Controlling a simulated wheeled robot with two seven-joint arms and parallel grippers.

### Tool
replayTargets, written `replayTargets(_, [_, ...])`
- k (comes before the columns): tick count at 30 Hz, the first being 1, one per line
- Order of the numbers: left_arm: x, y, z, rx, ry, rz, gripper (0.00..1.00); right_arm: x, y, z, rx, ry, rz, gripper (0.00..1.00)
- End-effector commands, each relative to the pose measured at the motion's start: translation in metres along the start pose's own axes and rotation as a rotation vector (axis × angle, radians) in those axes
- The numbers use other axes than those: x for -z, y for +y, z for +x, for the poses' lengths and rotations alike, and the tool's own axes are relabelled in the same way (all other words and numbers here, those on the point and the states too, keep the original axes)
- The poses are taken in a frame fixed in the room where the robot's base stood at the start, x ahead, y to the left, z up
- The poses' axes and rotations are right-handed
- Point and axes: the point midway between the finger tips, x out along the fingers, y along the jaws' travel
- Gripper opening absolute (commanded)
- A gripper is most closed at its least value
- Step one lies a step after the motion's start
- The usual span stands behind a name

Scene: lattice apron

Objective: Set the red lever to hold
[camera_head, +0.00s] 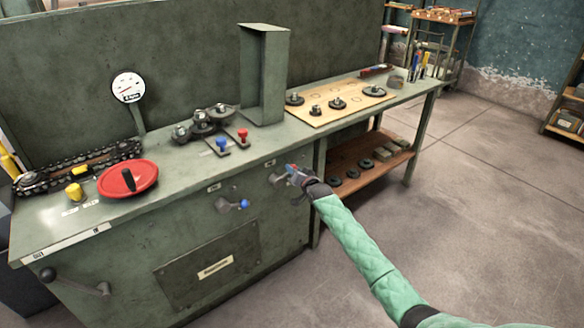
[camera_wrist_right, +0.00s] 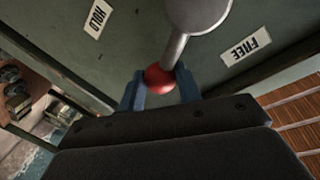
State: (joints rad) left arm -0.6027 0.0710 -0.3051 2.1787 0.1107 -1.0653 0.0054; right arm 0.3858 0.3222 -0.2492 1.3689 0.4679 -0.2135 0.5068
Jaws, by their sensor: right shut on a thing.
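The red lever is on the front face of the green bench, to the right of a blue-knobbed lever. Its red ball knob (camera_wrist_right: 158,80) sits between my right gripper's blue fingers (camera_wrist_right: 160,92) in the right wrist view. A grey shaft (camera_wrist_right: 182,45) runs from the knob up to a round hub at the top edge. A HOLD label (camera_wrist_right: 98,18) is left of the shaft and a FREE label (camera_wrist_right: 245,46) is right of it. In the head view my right gripper (camera_head: 292,170) is at the bench front and mostly covers the lever. My left gripper is not in view.
The blue-knobbed lever (camera_head: 243,203) sticks out left of my right gripper. A black-knobbed crank (camera_head: 75,282) is at the bench's lower left. Right of the bench stands a table with a wooden board (camera_head: 325,118) and a lower shelf (camera_head: 345,192). The floor (camera_head: 460,210) at right is clear.

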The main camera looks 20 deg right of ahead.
Motion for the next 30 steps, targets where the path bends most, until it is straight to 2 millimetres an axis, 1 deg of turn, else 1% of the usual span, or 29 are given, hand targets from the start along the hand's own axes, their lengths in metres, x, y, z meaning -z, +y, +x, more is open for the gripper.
replayTargets(5, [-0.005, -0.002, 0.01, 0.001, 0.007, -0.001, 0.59, -0.009, 0.013, 0.002, -0.003, -0.033, 0.163, 0.0])
replayTargets(12, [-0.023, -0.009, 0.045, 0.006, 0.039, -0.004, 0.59, -0.023, 0.025, 0.004, -0.004, -0.075, 0.381, 0.0])
replayTargets(18, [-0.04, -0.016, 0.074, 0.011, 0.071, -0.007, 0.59, -0.034, 0.03, 0.005, -0.005, -0.105, 0.536, 0.0])
replayTargets(24, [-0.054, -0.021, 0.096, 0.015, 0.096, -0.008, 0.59, -0.042, 0.033, 0.006, -0.005, -0.127, 0.649, 0.0])
replayTargets(30, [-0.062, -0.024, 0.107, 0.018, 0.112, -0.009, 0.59, -0.046, 0.035, 0.006, -0.006, -0.139, 0.711, 0.0])
